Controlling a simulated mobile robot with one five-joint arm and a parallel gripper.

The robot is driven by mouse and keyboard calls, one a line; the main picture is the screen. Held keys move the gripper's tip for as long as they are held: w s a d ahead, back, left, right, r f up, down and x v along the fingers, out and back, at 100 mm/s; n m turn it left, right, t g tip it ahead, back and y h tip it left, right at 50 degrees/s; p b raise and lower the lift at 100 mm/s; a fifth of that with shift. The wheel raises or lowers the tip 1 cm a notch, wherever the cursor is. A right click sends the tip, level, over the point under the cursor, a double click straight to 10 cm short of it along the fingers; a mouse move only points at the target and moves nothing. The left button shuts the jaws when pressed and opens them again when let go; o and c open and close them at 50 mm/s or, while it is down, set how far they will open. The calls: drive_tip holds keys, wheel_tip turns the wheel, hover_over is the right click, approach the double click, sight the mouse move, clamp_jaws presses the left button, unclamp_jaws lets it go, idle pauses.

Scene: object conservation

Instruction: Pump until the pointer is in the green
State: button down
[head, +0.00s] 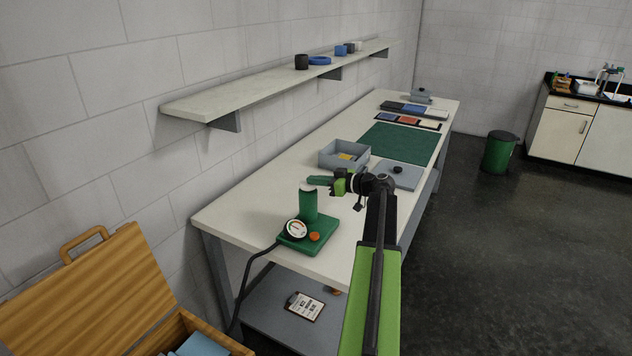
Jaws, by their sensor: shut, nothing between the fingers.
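A green pump (308,207) stands upright on a green base plate at the near end of the workbench. A round white gauge (296,229) sits at its front left; I cannot read its pointer or make out a green zone at this size. An orange knob (315,237) is on the base beside the gauge. A light cap shows at the pump's top. My gripper (320,182) is just above and right of the pump's top, pointing left. It is shut; whether it touches the pump I cannot tell.
A grey open box (345,155) stands behind my gripper, and a grey lid (398,174) with a dark knob lies to the right. A green mat (398,143) lies farther back. A shelf (240,90) runs along the left wall. A wooden chest (100,290) is at lower left.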

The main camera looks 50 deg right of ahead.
wheel_tip(320, 180, up, 5)
drive_tip(key=p, duration=0.5)
drive_tip(key=shift+a, duration=0.1)
drive_tip(key=f+p+v, duration=0.1)
drive_tip(key=v, duration=0.9)
drive_tip(key=shift+s, duration=0.1)
idle(2.0)
